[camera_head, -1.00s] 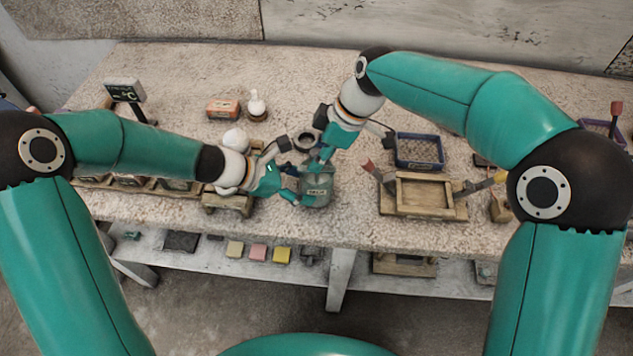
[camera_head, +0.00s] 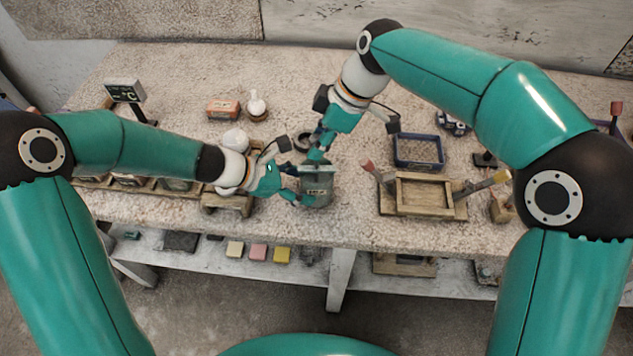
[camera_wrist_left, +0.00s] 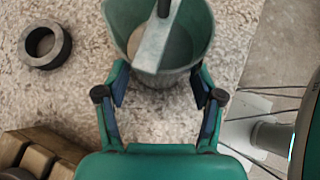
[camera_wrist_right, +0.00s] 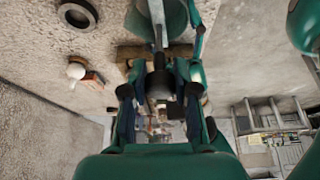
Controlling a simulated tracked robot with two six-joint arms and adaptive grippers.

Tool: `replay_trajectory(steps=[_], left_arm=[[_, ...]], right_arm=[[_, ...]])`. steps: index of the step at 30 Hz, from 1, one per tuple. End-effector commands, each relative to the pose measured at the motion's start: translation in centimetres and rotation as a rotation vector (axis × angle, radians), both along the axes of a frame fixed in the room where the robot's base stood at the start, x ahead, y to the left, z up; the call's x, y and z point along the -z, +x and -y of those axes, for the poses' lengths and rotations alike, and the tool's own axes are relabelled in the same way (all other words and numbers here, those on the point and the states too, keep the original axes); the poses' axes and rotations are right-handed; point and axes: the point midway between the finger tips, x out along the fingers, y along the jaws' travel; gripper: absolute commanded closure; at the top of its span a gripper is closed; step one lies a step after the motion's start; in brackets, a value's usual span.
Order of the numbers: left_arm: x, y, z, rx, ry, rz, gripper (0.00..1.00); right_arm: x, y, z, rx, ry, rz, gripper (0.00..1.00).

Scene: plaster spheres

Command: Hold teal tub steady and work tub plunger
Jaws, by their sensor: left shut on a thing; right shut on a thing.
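The teal tub (camera_head: 318,192) stands upright near the table's front edge, with a label on its side. My left gripper (camera_head: 288,186) is shut on the tub from the left; in the left wrist view its fingers lie on either side of the tub wall (camera_wrist_left: 190,70). A grey crossbar (camera_wrist_left: 156,45) spans the open tub, with the dark plunger rod (camera_wrist_left: 163,8) rising from it. My right gripper (camera_head: 317,155) is above the tub, shut on the plunger's dark handle (camera_wrist_right: 158,86). The plunger's lower end is hidden inside the tub.
A dark ring (camera_head: 302,141) lies just behind the tub. A wooden stand (camera_head: 228,203) is to the left.

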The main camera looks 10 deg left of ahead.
Motion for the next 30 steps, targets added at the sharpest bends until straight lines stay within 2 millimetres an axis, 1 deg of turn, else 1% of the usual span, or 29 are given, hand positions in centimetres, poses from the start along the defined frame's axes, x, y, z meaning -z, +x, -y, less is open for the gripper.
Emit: replay_trajectory(steps=[11,30], left_arm=[[0.1,-0.1,0.0,-0.001,0.000,-0.002,0.63],[0.1,-0.1,0.0,0.002,0.000,-0.002,0.63]], right_arm=[[0.0,0.0,0.0,0.000,0.001,0.001,1.00],[2.6,0.0,0.0,0.000,-0.002,-0.003,1.00]])
